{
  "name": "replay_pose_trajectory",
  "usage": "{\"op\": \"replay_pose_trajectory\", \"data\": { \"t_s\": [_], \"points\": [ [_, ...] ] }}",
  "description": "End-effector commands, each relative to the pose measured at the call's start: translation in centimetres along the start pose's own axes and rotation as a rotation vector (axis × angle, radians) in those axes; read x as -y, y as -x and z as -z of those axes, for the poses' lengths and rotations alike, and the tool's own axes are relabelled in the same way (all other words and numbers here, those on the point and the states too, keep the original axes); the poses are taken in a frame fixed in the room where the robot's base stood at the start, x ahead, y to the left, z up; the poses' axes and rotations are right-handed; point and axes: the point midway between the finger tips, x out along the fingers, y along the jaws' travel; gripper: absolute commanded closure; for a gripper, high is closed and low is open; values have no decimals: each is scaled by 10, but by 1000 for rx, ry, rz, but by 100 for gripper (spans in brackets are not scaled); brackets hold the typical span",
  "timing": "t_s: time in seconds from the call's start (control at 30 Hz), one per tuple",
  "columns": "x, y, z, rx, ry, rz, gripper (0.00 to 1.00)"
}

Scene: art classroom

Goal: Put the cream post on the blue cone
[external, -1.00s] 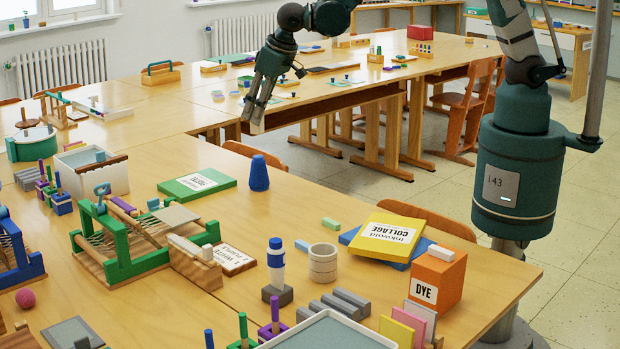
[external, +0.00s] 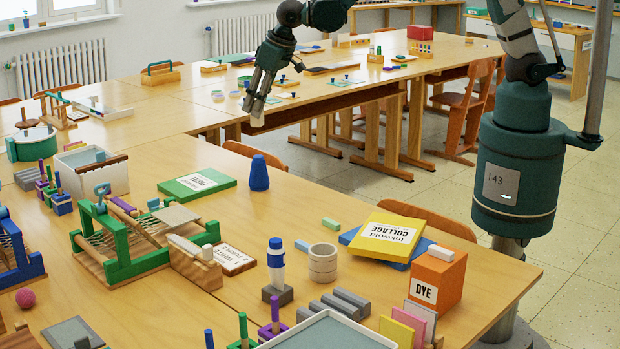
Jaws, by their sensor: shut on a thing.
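The blue cone (external: 259,172) stands upright on the near wooden table, close to its far edge and right of the green book. My gripper (external: 258,102) is above and behind the cone in the picture, pointing down. It is shut on a pale piece at its fingertips, which looks like the cream post (external: 257,121). Only a small part of the post shows; the fingers hide the rest. The post is apart from the cone, with a clear gap between them.
A green book (external: 197,184) lies left of the cone. A green loom (external: 135,235) stands farther left. Yellow and blue books (external: 388,238), an orange dye box (external: 437,279) and a stack of pale rings (external: 322,262) are nearer. Bare tabletop lies around the cone.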

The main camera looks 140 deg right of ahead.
Motion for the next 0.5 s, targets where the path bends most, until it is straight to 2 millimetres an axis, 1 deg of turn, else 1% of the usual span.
{"op": "replay_pose_trajectory", "data": {
  "t_s": [0.3, 0.4, 0.5],
  "points": [
    [0, -36, -15, 0, 0, 0, 94],
    [0, -45, -19, 0, 0, 0, 94],
    [0, -50, -21, 0, 0, 0, 94]
  ]
}}
